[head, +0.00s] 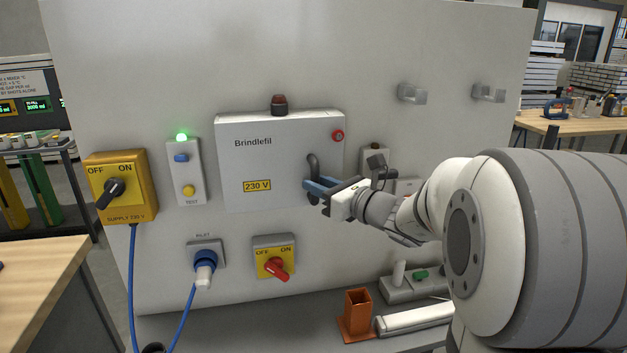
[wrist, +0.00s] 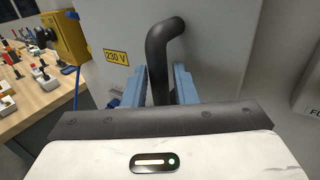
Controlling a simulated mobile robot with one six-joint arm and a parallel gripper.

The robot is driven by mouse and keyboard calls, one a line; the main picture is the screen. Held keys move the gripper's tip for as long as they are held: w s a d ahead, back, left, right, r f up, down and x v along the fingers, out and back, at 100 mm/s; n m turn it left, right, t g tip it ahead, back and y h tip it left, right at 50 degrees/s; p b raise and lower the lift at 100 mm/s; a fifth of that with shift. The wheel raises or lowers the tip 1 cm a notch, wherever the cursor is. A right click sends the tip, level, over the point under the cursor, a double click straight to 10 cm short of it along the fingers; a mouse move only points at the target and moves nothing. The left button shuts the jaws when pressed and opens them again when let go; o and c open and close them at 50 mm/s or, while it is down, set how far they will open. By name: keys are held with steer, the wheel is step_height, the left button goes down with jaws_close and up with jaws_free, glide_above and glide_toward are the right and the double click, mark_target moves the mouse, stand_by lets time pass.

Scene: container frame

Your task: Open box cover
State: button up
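The box cover (head: 262,160) is a light grey panel marked "Brindlefil" and "230 V" on the upright white wall panel. It looks shut in the head view. A dark bent handle (head: 313,168) sits at its right side. My gripper (head: 314,188) is at the lower part of this handle, reaching in from the right. In the wrist view the handle (wrist: 158,65) stands between the two blue fingers of my gripper (wrist: 160,86). A gap shows at the left finger, and the right finger is close to the handle. The lower end of the handle is hidden behind my gripper.
A yellow supply switch (head: 116,187), a test panel (head: 185,172) with a lit green lamp, a blue plug (head: 205,262) and a red rotary switch (head: 274,259) surround the cover. An orange holder (head: 357,314) stands on the ledge below. Two grey hooks (head: 412,94) jut out at upper right.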

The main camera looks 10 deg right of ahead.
steer(key=shift+x, duration=0.8)
steer(key=shift+c, duration=0.6)
jaws_close()
